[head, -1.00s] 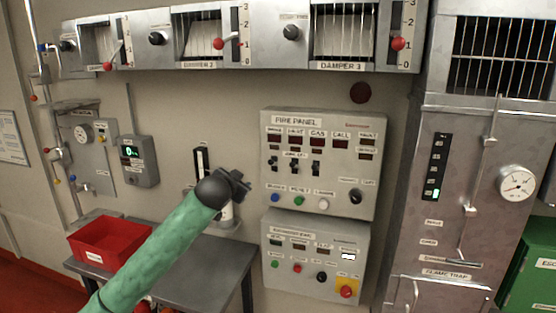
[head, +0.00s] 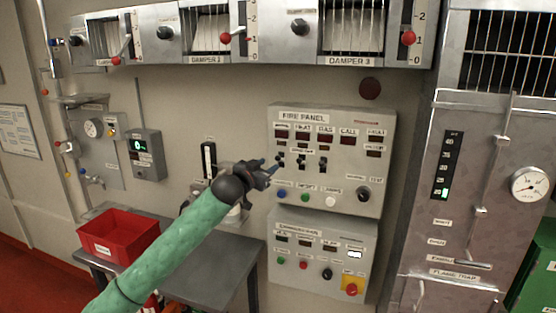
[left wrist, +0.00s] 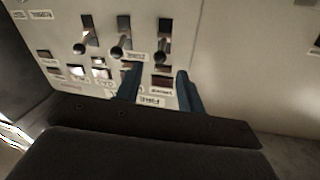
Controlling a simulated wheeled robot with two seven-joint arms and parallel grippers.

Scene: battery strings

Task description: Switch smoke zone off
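The grey fire panel (head: 335,190) hangs on the wall at centre right in the head view. Under its smoke, heat and gas displays is a row of three toggle switches. My left gripper (head: 275,166) is in front of the leftmost one, the smoke switch, and partly covers it. The left wrist view shows the panel upside down, with the smoke switch (left wrist: 162,46) at the right of the row. There, the two blue fingers of the left gripper (left wrist: 160,72) are apart, with the smoke switch lined up between their tips. Contact cannot be told. My right gripper is not in view.
The heat switch (left wrist: 121,48) is close beside the left finger in the wrist view. Coloured buttons and a black knob (head: 363,194) sit lower on the panel. A second panel (head: 318,285) hangs below. A red bin (head: 118,236) stands on the table at left.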

